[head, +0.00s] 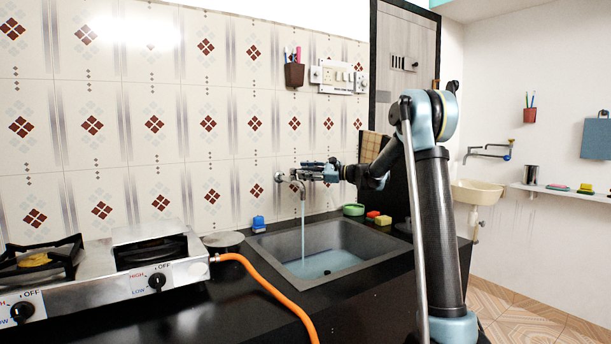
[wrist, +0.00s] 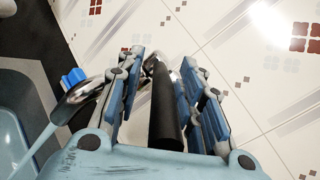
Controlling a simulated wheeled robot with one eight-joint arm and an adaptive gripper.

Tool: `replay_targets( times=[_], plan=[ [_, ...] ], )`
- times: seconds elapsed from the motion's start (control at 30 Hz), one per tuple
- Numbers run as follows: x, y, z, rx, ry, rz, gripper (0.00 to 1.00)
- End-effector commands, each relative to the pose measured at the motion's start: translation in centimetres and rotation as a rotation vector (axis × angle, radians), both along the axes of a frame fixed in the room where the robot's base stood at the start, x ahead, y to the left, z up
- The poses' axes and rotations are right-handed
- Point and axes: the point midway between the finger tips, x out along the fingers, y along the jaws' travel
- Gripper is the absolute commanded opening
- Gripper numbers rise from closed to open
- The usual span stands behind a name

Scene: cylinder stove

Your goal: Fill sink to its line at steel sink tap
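The steel sink (head: 345,243) is set into the black counter, with pale blue water (head: 325,264) low in its basin. A thin stream (head: 303,232) falls from the wall tap (head: 297,184) into it. In the wrist view the tap's chrome spout (wrist: 88,92) curves at left, with the stream below. My gripper (head: 306,172) is at the tap. In the wrist view my gripper (wrist: 163,75) has its fingers spread on either side of a black lever (wrist: 165,115), with gaps showing beside it. I cannot make out a fill line on the sink wall.
A blue item (head: 258,223) stands left of the sink. A green bowl (head: 353,209) and sponges (head: 382,220) lie behind its right side. The gas stove (head: 150,262) is at left, with an orange hose (head: 262,280) crossing the counter.

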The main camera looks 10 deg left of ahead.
Motion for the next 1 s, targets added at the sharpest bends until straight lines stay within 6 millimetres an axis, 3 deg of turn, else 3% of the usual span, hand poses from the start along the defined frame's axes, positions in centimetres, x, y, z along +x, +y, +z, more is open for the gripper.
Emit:
replay_targets(
  times=[0.27, 0.43, 1.0],
  plan=[
    [0.0, 0.1, 0.0, 0.0, 0.0, 0.0, 0.37],
    [-0.1, -1.0, 0.0, 0.0, 0.0, -0.002, 0.37],
    [-1.9, -10.4, -0.1, 0.0, 0.001, -0.001, 0.37]
  ],
)
